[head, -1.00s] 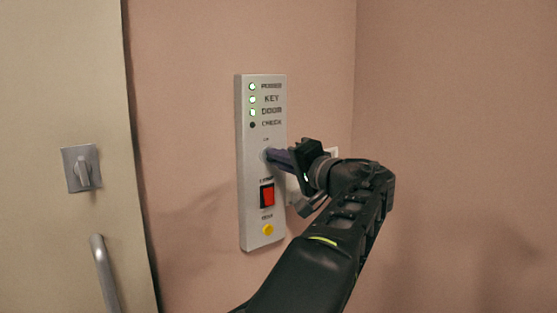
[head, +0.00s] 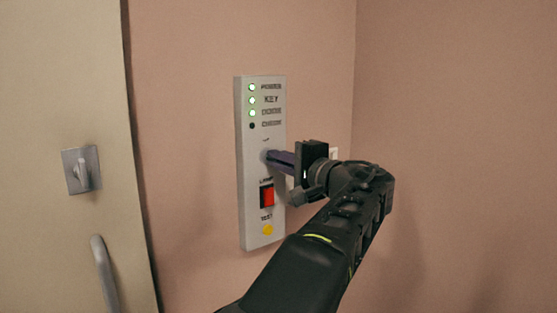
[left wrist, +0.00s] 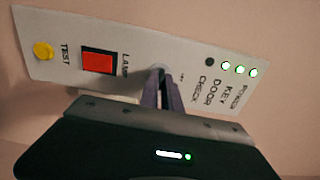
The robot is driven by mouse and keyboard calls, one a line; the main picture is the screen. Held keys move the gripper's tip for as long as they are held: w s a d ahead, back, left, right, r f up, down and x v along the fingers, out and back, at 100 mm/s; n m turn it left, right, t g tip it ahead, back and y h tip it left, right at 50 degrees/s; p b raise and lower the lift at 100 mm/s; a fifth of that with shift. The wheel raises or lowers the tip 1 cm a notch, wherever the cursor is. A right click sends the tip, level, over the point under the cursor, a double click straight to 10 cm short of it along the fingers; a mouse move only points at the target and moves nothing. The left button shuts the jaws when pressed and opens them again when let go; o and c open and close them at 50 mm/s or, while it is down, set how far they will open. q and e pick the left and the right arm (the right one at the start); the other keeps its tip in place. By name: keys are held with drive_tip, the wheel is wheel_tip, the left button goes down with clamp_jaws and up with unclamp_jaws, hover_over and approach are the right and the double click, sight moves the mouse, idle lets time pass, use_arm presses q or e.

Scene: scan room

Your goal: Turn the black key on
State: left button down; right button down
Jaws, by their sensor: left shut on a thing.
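A grey control panel (head: 247,205) is mounted on the pink wall. My left gripper (head: 270,156) reaches its key switch from the right. Its purple fingers are shut at the lock, and they also show in the left wrist view (left wrist: 164,88). The black key itself is hidden between the fingers. On the panel, the POWER, KEY and DOOR lights are lit and the CHECK light (head: 252,126) is dark. My right gripper is in neither view.
Below the key switch are a red LAMP rocker switch (head: 267,195) and a yellow TEST button (head: 267,230). A beige door (head: 60,60) with a thumb-turn (head: 82,170) and a handle (head: 104,275) stands at the left. The wall right of my arm is clear.

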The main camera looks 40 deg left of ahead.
use_arm(q)
drive_tip(key=c, duration=1.6)
unclamp_jaws()
drive_tip(key=shift+o, duration=0.2)
drive_tip(key=shift+d, duration=0.1)
drive_tip(key=b+v, duration=0.1)
drive_tip(key=v, duration=0.6)
drive_tip(key=shift+d, duration=0.3)
drive_tip(key=shift+s, duration=0.1)
